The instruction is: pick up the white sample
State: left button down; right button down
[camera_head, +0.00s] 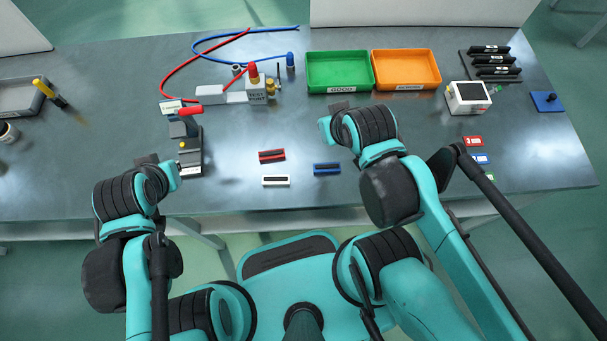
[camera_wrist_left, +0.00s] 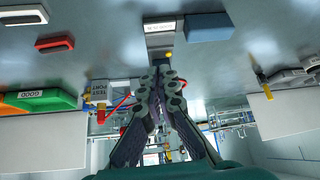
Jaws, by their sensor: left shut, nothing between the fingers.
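The white sample (camera_head: 276,181) is a small white block with a dark slot, lying on the table in front of the red sample (camera_head: 271,156) and left of the blue sample (camera_head: 327,168). In the left wrist view the white sample (camera_wrist_left: 22,14) is at the upper left corner, partly cut off, beside the red sample (camera_wrist_left: 54,43). My left gripper (camera_head: 147,160) is left of the samples, near the clamp fixture; its fingers (camera_wrist_left: 163,72) are together and empty. My right gripper (camera_head: 340,106) is above the table behind the blue sample; its fingers are too small to judge.
A clamp fixture (camera_head: 190,155) with a red handle stands between my left gripper and the samples. Behind are the test port (camera_head: 257,88) with red and blue cables, a green tray (camera_head: 312,86) and an orange tray (camera_head: 434,82). A white-sided device (camera_head: 468,107) stands right. Table around the samples is clear.

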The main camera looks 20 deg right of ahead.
aim_at(277, 180)
jog(key=z, duration=0.2)
jog(key=u, duration=1.1)
jog(key=k+l+u, duration=0.2)
jog(key=k+l, duration=0.3)
jog(key=l, duration=0.2)
jog(key=k+l+u, duration=0.25)
jog(key=k+l, duration=0.25)
jog(key=l, duration=0.1)
